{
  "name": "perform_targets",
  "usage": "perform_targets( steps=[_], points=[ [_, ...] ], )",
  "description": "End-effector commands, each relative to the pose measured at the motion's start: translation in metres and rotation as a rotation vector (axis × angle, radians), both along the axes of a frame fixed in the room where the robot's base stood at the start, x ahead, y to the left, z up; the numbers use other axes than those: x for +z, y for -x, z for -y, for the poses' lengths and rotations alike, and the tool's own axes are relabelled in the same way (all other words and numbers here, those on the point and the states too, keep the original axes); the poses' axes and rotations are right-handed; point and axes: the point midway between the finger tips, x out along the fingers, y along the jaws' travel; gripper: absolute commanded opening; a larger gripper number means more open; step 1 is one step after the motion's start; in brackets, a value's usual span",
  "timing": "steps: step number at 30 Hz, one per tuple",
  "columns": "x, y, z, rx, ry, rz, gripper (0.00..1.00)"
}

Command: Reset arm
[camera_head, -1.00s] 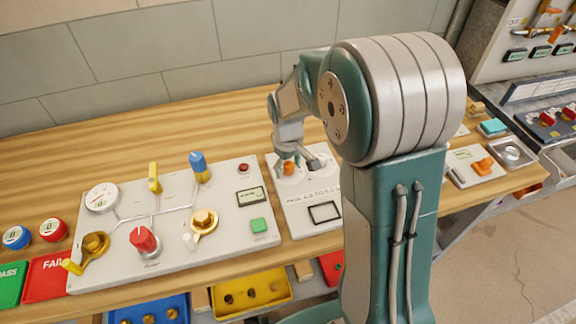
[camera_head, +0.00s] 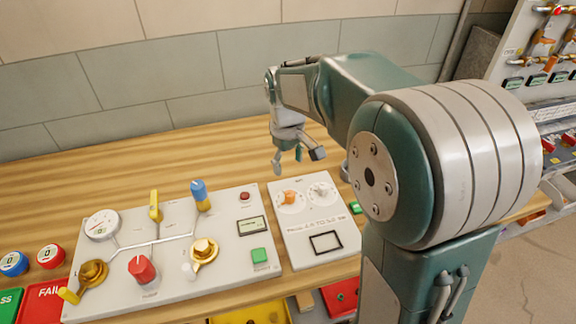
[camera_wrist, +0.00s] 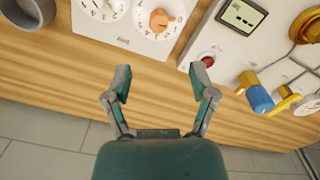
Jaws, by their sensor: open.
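My gripper (camera_head: 287,158) is open and empty in the head view, raised above the wooden bench behind the dial panel (camera_head: 345,238). The panel has an orange knob (camera_head: 290,197) and a pale knob (camera_head: 320,189). In the wrist view my gripper's two fingers (camera_wrist: 162,80) stand apart with only bare wood between them. The orange knob (camera_wrist: 159,20) shows beyond the fingertips, apart from them. My arm fills the right of the head view and hides part of the bench.
The valve panel (camera_head: 125,255) with a gauge, coloured valves and a green button (camera_head: 259,255) lies left. A grey cup (camera_wrist: 28,12) shows in the wrist view's corner. Blue (camera_head: 13,263) and red (camera_head: 50,256) round pieces sit far left. A tiled wall (camera_head: 150,72) stands behind.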

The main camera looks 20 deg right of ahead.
Motion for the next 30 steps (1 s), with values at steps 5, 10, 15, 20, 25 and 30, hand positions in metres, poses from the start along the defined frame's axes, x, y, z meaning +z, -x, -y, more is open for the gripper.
perform_targets(
  steps=[5, 10, 15, 20, 25, 30],
  points=[
    [0.0, 0.0, 0.0, 0.0, 0.0, 0.0, 0.74],
    [0.001, 0.002, 0.0, -0.004, 0.0, 0.005, 0.74],
    [0.021, 0.023, 0.001, -0.046, -0.004, 0.06, 0.74],
    [0.042, 0.055, 0.002, -0.111, -0.015, 0.136, 0.74],
    [0.057, 0.09, 0.003, -0.181, -0.031, 0.213, 0.74],
    [0.066, 0.125, 0.003, -0.248, -0.051, 0.291, 0.74]
  ],
)
